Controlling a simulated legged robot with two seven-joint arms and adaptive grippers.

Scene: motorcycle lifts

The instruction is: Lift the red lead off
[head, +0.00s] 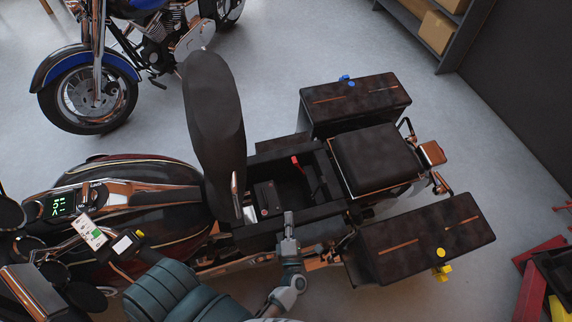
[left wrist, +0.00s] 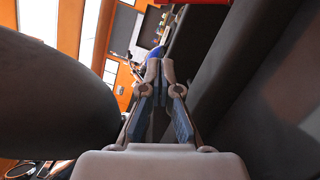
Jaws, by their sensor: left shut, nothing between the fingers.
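The red lead (head: 297,163) shows as a short red end inside the open compartment under the raised seat. A dark battery (head: 268,197) sits in the left part of that compartment. I cannot tell from here whether the red end touches anything. My left gripper (head: 289,217) is at the compartment's near edge, below the red lead in the head view, and apart from it. Its fingers also show in the left wrist view (left wrist: 160,68), closed together with nothing between them. A red strip (left wrist: 195,2) at the top edge there is too cropped to identify. My right gripper is not in view.
The raised seat (head: 213,105) stands left of the compartment. Dark panniers flank the tail, one far (head: 355,100) and one near (head: 420,238). A blue motorcycle (head: 95,90) stands behind at upper left. Open floor lies between.

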